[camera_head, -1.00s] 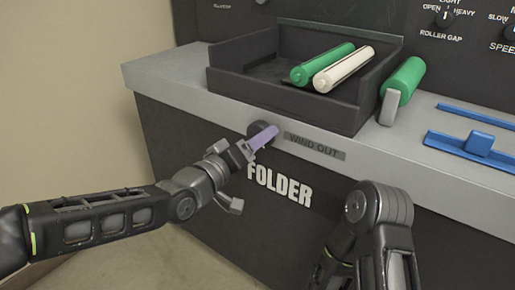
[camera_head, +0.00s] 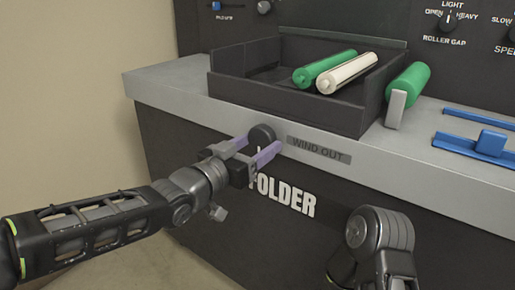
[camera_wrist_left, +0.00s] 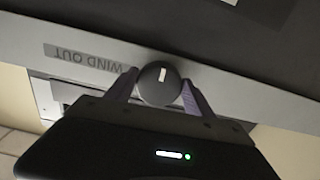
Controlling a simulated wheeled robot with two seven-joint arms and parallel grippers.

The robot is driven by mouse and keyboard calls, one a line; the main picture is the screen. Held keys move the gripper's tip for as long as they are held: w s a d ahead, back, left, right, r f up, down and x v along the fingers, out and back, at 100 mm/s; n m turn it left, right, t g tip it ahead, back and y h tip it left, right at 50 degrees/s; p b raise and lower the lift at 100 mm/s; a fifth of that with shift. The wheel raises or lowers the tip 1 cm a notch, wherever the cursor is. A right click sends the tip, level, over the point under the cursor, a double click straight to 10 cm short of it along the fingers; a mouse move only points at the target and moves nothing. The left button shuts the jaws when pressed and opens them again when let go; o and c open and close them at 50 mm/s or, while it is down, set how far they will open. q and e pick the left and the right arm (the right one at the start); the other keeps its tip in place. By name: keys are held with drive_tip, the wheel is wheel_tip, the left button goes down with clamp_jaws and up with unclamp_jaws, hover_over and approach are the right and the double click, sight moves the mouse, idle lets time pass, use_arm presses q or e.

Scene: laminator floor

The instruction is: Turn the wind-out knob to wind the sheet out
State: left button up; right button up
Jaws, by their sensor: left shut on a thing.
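The wind-out knob (camera_head: 262,134) is a round black knob on the front edge of the grey counter, left of the "WIND OUT" label (camera_head: 318,149). My left gripper (camera_head: 258,150) has its purple fingers on either side of the knob and is shut on it. In the left wrist view the knob (camera_wrist_left: 158,84) sits between the two fingers, with its white mark pointing nearly straight up in the picture. My right arm shows at the lower right of the head view, but its gripper is out of frame. No sheet can be made out.
A black tray (camera_head: 232,90) on the counter holds a green roll (camera_head: 324,69) and a white roll (camera_head: 347,73). The "FOLDER" front panel (camera_head: 175,135) lies below the counter edge.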

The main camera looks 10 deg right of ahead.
use_arm(q)
drive_tip(key=shift+f, duration=0.1)
idle(0.3)
drive_tip(key=o, duration=1.3)
drive_tip(key=shift+o, duration=0.2)
drive_tip(key=shift+a, duration=0.1)
drive_tip(key=p+v, duration=0.2)
drive_tip(key=v, duration=0.5)
drive_tip(key=shift+s+a+p, duration=0.2)
drive_tip(key=shift+s+p, duration=0.05)
drive_tip(key=shift+p, duration=0.1)
